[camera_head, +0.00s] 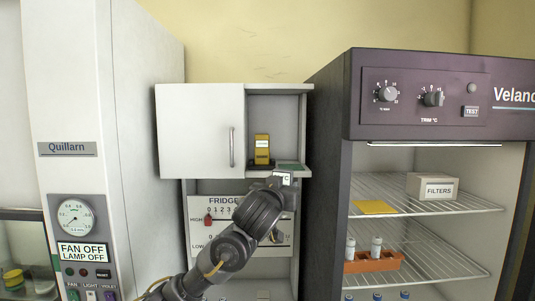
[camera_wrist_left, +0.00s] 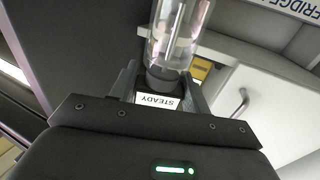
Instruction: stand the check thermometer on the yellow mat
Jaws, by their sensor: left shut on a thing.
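The check thermometer appears to be the clear glass cylinder with a thin stem inside (camera_wrist_left: 178,35) and a dark base labelled STEADY in the left wrist view. My left gripper (camera_wrist_left: 157,88) is shut on its base. The yellow mat (camera_head: 375,207) lies bare on the upper wire shelf of the open incubator, to the right of the gripper. My right gripper is not in view.
The incubator's dark side wall (camera_head: 328,190) stands between my gripper and the mat. A FILTERS box (camera_head: 432,187) is right of the mat. An orange rack (camera_head: 373,262) with vials is below.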

